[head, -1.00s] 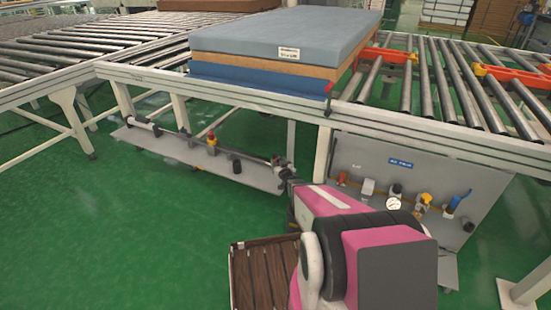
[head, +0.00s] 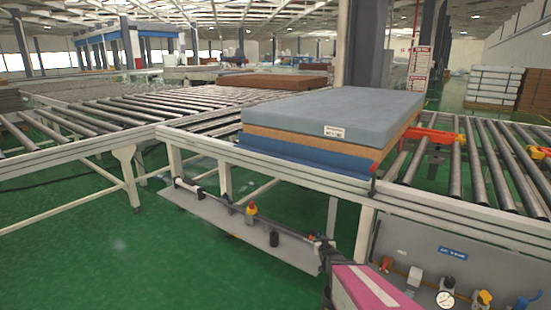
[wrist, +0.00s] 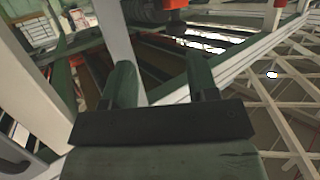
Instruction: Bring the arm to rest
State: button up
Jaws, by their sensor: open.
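My gripper (wrist: 160,72) shows in the wrist view with its two dark green fingers apart and nothing held between them. In the head view, my pink and dark arm (head: 365,290) enters at the bottom edge, below the conveyor's front rail. Its dark end (head: 326,256) reaches close in the picture to the grey shelf under the conveyor. I cannot tell whether it touches anything.
A grey-topped mattress (head: 335,112) lies on the roller conveyor (head: 295,170). The grey lower shelf (head: 245,228) and a panel with gauges and valves (head: 450,265) sit below the rail. Green floor (head: 110,255) is open at left.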

jog(key=s+a+r+g, duration=0.1)
jog(key=s+r+g, duration=0.2)
jog(key=s+g, duration=0.2)
jog(key=s+a+r+g, duration=0.1)
jog(key=s+r+g, duration=0.2)
jog(key=s, duration=0.8)
jog(key=s+a+r+g, duration=0.2)
jog(key=s+g, duration=0.4)
jog(key=s, duration=0.3)
jog(key=shift+r+m+g+h, duration=0.3)
jog(key=shift+r+g, duration=0.1)
jog(key=shift+r, duration=0.5)
jog(key=shift+a, duration=0.1)
jog(key=shift+c, duration=0.4)
